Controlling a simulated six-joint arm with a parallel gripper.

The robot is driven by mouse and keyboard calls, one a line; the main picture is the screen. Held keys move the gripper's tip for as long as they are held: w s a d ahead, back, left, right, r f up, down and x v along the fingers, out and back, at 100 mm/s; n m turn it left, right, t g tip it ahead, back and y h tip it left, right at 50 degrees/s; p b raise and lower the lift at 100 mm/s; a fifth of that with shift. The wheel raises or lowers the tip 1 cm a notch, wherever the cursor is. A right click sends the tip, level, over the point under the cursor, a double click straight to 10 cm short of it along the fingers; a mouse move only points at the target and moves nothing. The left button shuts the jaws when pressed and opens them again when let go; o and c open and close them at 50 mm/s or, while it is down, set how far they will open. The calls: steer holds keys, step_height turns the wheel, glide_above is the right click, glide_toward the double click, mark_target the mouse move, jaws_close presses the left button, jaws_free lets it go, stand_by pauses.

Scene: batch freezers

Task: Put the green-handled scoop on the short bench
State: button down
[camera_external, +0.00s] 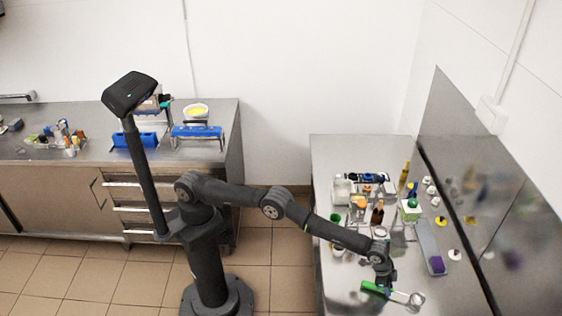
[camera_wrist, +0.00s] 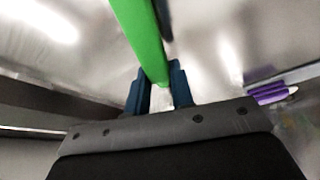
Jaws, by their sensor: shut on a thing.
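The green-handled scoop (camera_external: 373,288) is at the near end of the right-hand steel bench (camera_external: 335,277), its metal bowl (camera_external: 416,299) pointing right. My gripper (camera_external: 387,286) is shut on the scoop, over that bench. In the wrist view the green handle (camera_wrist: 139,38) runs up from between the two dark blue fingers of my gripper (camera_wrist: 161,90). The bowl is not clearly seen there. I cannot tell whether the scoop touches the bench top. The right-hand bench looks shorter than the left-hand bench (camera_external: 222,128), which runs out of the picture.
Bottles, a green cup (camera_external: 336,219), a white bin (camera_external: 342,191) and other items crowd the middle of the right-hand bench. A grey tray with a purple item (camera_external: 437,264) lies near the wall side. Blue racks (camera_external: 197,133) and a bowl (camera_external: 196,112) stand on the left-hand bench.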

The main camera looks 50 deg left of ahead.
steer(key=shift+f, duration=0.25)
steer(key=c, duration=1.3)
jaws_free()
steer(key=shift+o, duration=0.2)
steer(key=v, duration=1.2)
steer(key=shift+s, duration=0.1)
steer(key=x, duration=1.1)
steer(key=shift+d+f, duration=0.1)
steer(key=shift+f, duration=0.2)
steer(key=shift+d+r, duration=0.1)
steer(key=shift+r, duration=0.75)
